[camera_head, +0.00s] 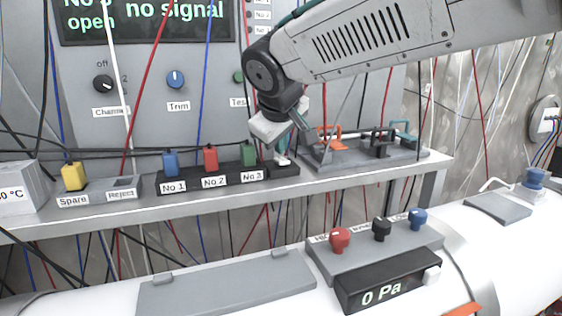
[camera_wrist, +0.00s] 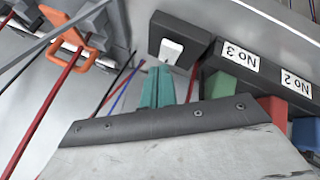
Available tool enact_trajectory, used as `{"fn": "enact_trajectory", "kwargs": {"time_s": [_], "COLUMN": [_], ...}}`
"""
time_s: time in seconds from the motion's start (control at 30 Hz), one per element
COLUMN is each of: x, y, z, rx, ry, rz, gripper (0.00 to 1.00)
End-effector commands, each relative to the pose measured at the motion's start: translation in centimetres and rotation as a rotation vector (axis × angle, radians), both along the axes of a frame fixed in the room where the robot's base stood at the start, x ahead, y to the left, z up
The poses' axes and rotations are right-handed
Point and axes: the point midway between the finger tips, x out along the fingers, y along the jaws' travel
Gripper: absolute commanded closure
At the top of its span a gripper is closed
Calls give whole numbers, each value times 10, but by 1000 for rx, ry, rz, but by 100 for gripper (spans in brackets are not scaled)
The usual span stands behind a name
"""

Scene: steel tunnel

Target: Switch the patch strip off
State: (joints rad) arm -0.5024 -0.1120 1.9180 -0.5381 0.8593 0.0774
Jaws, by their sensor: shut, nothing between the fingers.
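The patch strip (camera_head: 191,187) is a black bar on the shelf with blue, red and green plugs labelled No 1, No 2 and No 3. At its right end is a dark block (camera_head: 287,171) with a white rocker switch (camera_wrist: 172,50). My gripper (camera_head: 281,147) is shut and empty, its teal fingers pointing down at this block. In the wrist view the fingertips (camera_wrist: 160,72) lie right by the near end of the white switch. I cannot tell whether they touch it. In the head view the fingers partly hide the switch.
Right of the block is a grey holder (camera_head: 340,160) with orange, black and teal clips. The yellow Spare plug (camera_head: 74,177) stands at left. Hanging wires cross the panel and shelf. Below is a white pipe with a 0 Pa box (camera_head: 388,285).

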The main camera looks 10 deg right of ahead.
Motion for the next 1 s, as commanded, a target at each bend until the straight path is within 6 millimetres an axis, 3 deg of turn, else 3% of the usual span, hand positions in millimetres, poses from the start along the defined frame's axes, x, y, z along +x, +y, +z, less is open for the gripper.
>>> {"fn": "enact_trajectory", "kwargs": {"time_s": [1.0], "x": [-1], "y": [0], "z": [-9], "rx": [1], "ry": [1], "rz": [0], "gripper": [100]}}
